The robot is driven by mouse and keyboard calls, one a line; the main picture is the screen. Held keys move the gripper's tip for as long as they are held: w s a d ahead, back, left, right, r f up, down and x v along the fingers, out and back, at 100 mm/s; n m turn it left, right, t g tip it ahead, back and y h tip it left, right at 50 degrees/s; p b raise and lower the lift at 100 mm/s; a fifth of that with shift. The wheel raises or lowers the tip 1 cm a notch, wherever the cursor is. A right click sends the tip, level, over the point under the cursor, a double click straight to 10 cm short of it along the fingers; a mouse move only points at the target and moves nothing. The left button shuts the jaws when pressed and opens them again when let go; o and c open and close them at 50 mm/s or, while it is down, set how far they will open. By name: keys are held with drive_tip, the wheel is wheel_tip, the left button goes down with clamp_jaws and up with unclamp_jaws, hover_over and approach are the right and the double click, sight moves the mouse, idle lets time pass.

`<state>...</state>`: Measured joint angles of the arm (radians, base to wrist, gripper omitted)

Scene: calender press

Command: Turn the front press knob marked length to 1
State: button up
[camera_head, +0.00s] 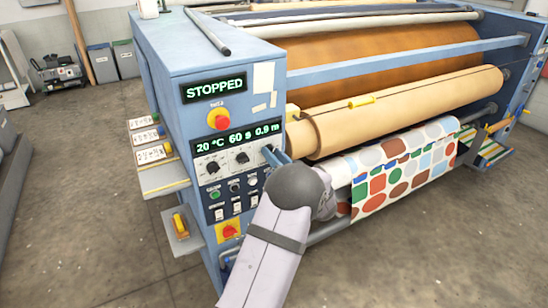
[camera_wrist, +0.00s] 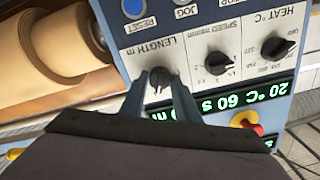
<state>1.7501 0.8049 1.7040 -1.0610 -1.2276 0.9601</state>
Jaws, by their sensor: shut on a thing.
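The length knob (camera_wrist: 159,80) is a small dark knob under the label "LENGTH m" on the press's white front panel, seen upside down in the wrist view. My gripper (camera_wrist: 163,80) has its two blue-grey fingers shut on this knob, one on each side. In the head view my gripper (camera_head: 272,153) reaches the right end of the knob row, and the fingers and arm hide the length knob there. The display (camera_head: 238,139) reads 20 °C, 60 s and 0.9 m.
Left of the length knob in the head view are the speed knob (camera_head: 241,158) and the heat knob (camera_head: 212,167). Buttons and switches sit below. A red emergency knob (camera_head: 218,118) is above. The patterned fabric (camera_head: 405,165) and roller (camera_head: 400,110) lie to the right.

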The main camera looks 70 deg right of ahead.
drive_tip(key=n+b, duration=2.1)
drive_tip(key=n, duration=0.1)
drive_tip(key=shift+f+n+b, duration=0.1)
drive_tip(key=shift+n+b, duration=0.25)
drive_tip(key=shift+n, duration=0.05)
drive_tip(key=o, duration=1)
drive_tip(key=shift+o, duration=0.2)
drive_tip(key=shift+s, duration=0.1)
drive_tip(key=v, duration=0.7)
